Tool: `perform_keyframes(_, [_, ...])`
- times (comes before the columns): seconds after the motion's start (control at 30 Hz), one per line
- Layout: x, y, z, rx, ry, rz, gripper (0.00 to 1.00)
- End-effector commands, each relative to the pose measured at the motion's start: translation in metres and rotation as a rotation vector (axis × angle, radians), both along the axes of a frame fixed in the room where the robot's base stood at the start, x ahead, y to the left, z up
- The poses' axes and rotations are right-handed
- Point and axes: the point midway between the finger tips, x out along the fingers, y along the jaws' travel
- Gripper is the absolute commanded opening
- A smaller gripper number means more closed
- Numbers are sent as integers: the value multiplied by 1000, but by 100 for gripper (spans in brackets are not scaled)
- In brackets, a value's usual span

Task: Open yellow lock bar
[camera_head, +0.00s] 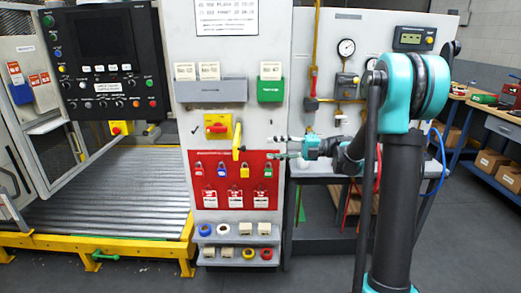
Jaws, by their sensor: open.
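The yellow lock bar (237,137) stands nearly upright on the front of the light grey panel, just right of a yellow box with a red rotary handle (216,124). Its lower end sits just above the red board. My gripper (279,147) is to the right of the bar, at about the height of its lower half. Its fingers point left toward the panel and are open and apart from the bar, with nothing seen between them. The exact depth gap between fingers and panel cannot be told.
The red board (232,160) below carries several coloured padlocks and tags. Grey and green holders (270,90) with cards are above. Shelves with coloured rings (238,232) are lower down. A yellow-edged roller conveyor (110,190) is at left; a gauge bench (335,172) stands behind my arm.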

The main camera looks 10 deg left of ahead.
Motion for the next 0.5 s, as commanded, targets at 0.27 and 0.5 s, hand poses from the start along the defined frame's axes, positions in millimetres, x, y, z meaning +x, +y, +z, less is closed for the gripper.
perform_keyframes(0.27, [5, -32, 0, 0, 0, -1, 42])
perform_keyframes(0.5, [5, -36, 0, 0, 0, 1, 42])
